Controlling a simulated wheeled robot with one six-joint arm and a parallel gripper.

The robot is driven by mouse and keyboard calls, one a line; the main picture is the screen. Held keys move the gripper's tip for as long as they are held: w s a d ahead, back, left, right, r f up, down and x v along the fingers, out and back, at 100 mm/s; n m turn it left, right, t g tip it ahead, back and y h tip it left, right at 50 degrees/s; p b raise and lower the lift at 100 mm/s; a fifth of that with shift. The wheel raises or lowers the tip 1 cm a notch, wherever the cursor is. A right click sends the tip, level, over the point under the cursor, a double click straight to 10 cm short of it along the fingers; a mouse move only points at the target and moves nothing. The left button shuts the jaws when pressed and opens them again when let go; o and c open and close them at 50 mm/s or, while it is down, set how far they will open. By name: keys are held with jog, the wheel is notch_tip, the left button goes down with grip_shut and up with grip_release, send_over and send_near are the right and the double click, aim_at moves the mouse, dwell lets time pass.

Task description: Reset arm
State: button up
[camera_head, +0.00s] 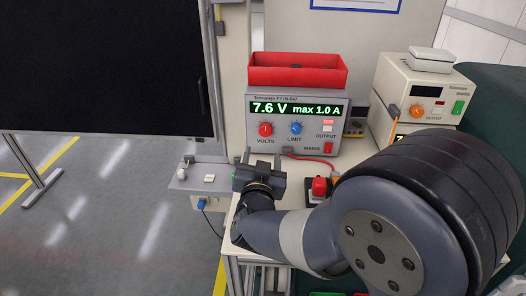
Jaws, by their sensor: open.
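My arm comes in from the lower right and ends at my gripper (260,168), a dark grey block just in front of the power supply. Its fingers point away from the camera, and I see nothing held in them. The gripper hangs over the left part of the light bench top, close to the left edge. My large arm joint covers much of the right side of the view.
A grey power supply (294,138) reads 7.6 V, max 1.0 A, with a red bin (298,72) on top. A red button box (318,190) and a red cable (312,158) lie near the arm. A small shelf (190,182) juts left. Stacked instruments (420,85) stand right.

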aim_at(265, 131)
dwell(0.3)
jog(key=w, duration=1)
jog(key=shift+w+d+p, duration=0.25)
jog(key=shift+w+p, duration=0.1)
jog(key=shift+w, duration=0.05)
